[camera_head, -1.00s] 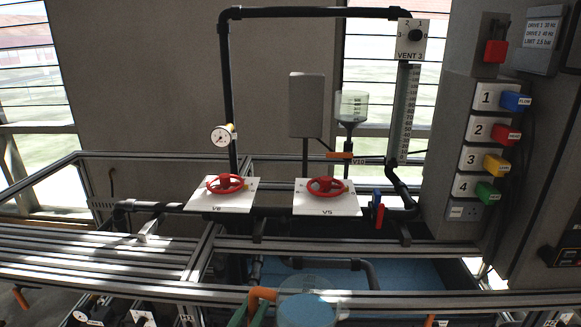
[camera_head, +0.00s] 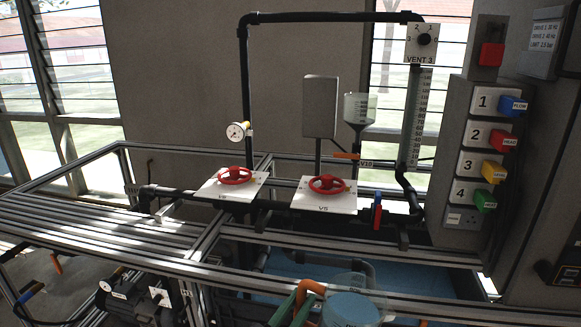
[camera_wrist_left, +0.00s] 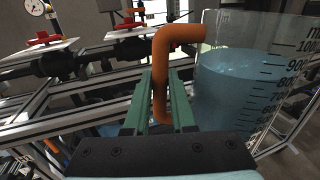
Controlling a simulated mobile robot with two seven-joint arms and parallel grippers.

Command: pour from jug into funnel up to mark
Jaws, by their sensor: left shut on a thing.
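The jug (camera_head: 352,308) is clear with a printed scale and holds blue liquid. It stands out at the bottom edge of the head view and fills the right of the left wrist view (camera_wrist_left: 235,95), its liquid surface below the 1000 mark. My left gripper (camera_head: 298,303), with green fingers, is shut on the jug's orange handle (camera_wrist_left: 162,80). The funnel (camera_head: 360,107) is a clear marked cup on a dark stem, farther back and well above the jug in the picture. Its fill level is too small to read. My right gripper is not in view.
A metal frame rail (camera_head: 250,278) crosses between the jug and the funnel. Two red handwheels (camera_head: 236,175) (camera_head: 326,184) sit on white plates before the funnel. An orange lever (camera_head: 346,156) is at its stem. A scaled column (camera_head: 416,118) stands right of it.

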